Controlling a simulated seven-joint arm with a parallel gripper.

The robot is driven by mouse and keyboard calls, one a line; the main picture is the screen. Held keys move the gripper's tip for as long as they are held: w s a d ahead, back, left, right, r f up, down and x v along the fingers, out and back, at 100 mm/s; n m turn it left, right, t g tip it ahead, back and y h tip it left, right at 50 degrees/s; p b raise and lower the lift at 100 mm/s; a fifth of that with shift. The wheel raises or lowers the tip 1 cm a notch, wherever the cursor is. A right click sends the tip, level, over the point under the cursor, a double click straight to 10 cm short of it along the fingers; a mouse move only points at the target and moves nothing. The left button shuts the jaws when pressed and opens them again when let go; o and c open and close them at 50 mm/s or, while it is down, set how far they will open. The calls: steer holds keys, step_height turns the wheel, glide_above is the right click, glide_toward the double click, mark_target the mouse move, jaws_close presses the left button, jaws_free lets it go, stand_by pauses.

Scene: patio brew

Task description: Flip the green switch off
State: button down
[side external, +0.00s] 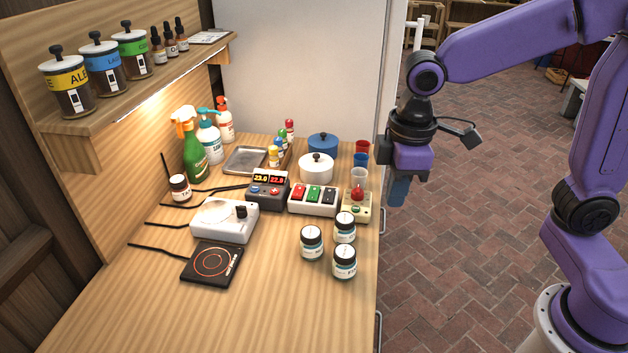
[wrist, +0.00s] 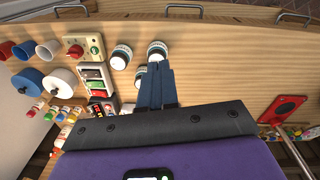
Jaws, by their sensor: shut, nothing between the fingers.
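A white switch box (side external: 313,208) stands on the wooden counter with a red, a green and a dark rocker switch in a row. The green switch (side external: 313,194) is the middle one. In the wrist view the green switch (wrist: 95,87) shows left of the fingers; I cannot tell surely which way it is tilted. My gripper (side external: 397,193) is shut and empty, pointing down beyond the counter's right edge, apart from the box. Its closed blue fingers (wrist: 160,68) show in the wrist view.
A box with a red button (side external: 357,208) stands right of the switch box, on my gripper's side. Several jars (side external: 344,262) stand in front. A white pot (side external: 316,168) and cups (side external: 359,177) are behind. A display box (side external: 268,193) is to the left.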

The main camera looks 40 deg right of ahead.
steer(key=w+a+m, duration=0.1)
steer(key=w+a, duration=0.1)
steer(key=w, duration=1.2)
steer(key=m+h, duration=0.1)
glide_above(314, 189)
steer(key=s+a, duration=0.1)
steer(key=s, duration=0.1)
steer(key=shift+w+a+f, duration=0.1)
steer(key=shift+w+f, duration=0.05)
steer(key=shift+f, duration=0.45)
steer(key=shift+w+a+f, duration=0.1)
steer(key=shift+f, duration=0.45)
steer(key=shift+f, duration=0.1)
steer(key=f, duration=0.9)
steer(key=w+d+f, duration=0.1)
steer(key=f, duration=0.3)
steer(key=shift+w+f, duration=0.1)
steer(key=shift+f, duration=0.25)
steer(key=shift+d, duration=0.1)
steer(key=shift+f, duration=0.25)
